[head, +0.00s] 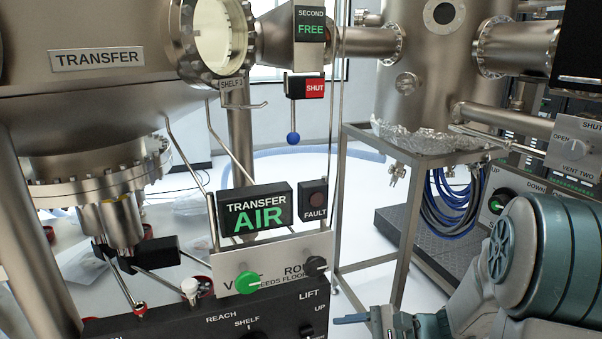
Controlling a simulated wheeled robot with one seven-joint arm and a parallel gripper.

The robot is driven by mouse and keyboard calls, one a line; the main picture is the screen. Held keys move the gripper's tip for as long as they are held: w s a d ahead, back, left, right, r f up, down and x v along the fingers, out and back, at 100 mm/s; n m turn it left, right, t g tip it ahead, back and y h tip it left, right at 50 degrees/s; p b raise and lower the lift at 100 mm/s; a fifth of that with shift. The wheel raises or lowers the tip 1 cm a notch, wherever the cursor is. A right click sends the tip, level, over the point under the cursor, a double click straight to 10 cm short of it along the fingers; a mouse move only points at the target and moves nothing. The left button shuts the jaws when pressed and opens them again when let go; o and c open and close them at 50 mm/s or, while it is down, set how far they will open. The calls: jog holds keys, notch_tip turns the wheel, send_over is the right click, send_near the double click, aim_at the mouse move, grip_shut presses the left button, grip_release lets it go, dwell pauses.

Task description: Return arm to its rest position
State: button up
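My arm (555,262), teal and grey with rounded links, fills the lower right corner of the head view. It reaches down and left from there. My gripper (385,322) is at the bottom edge, just right of the control panel. It is small and partly cut off by the frame. A thin blue-grey piece points left from it toward the panel. I cannot tell whether the fingers are open or shut, and I see nothing clearly held.
A steel chamber marked TRANSFER (97,58) stands at left. A display (254,210) reads TRANSFER AIR above a panel with a green knob (246,282). A blue-ball lever (293,138) hangs under a red SHUT sign. A second chamber (425,75) stands on a metal frame (410,215).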

jog(key=s+d+r+n+h+p, duration=0.2)
jog(key=s+r+n+h+p, duration=0.4)
jog(key=r, duration=0.4)
jog(key=s+d+r+n+h+p, duration=0.3)
jog(key=s+r+n+h+p, duration=0.2)
jog(key=r, duration=0.6)
jog(key=n+h+p, duration=0.2)
jog(key=n+p, duration=0.1)
jog(key=shift+s+d+r+n+g, duration=0.3)
jog(key=shift+s+d, duration=0.05)
